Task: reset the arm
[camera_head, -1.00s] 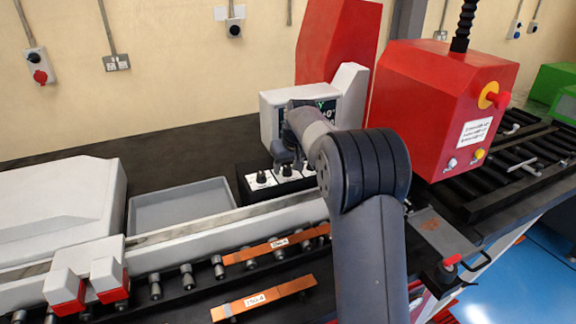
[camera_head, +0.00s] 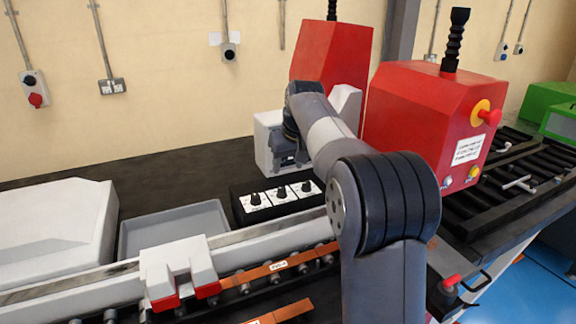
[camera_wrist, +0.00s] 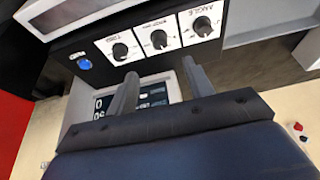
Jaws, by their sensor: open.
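My gripper (camera_head: 288,155) is raised in front of the grey control box (camera_head: 265,135) behind the dial panel. In the wrist view my gripper (camera_wrist: 160,82) is open, its two dark fingers apart with nothing between them. Beyond the fingers are the lit display (camera_wrist: 150,97) and the black dial panel (camera_wrist: 165,45) with three knobs and a blue button (camera_wrist: 84,63). The dial panel also shows in the head view (camera_head: 240,207). I cannot tell whether the fingertips touch the box. My arm hides the display in the head view.
A white clamp with red feet (camera_head: 178,270) sits on the rail near copper bars (camera_head: 275,270) on the rollers. A grey tray (camera_head: 175,228) lies behind it. A red machine housing (camera_head: 415,125) with a red knob stands right of my arm. Dark worktop at the back left is clear.

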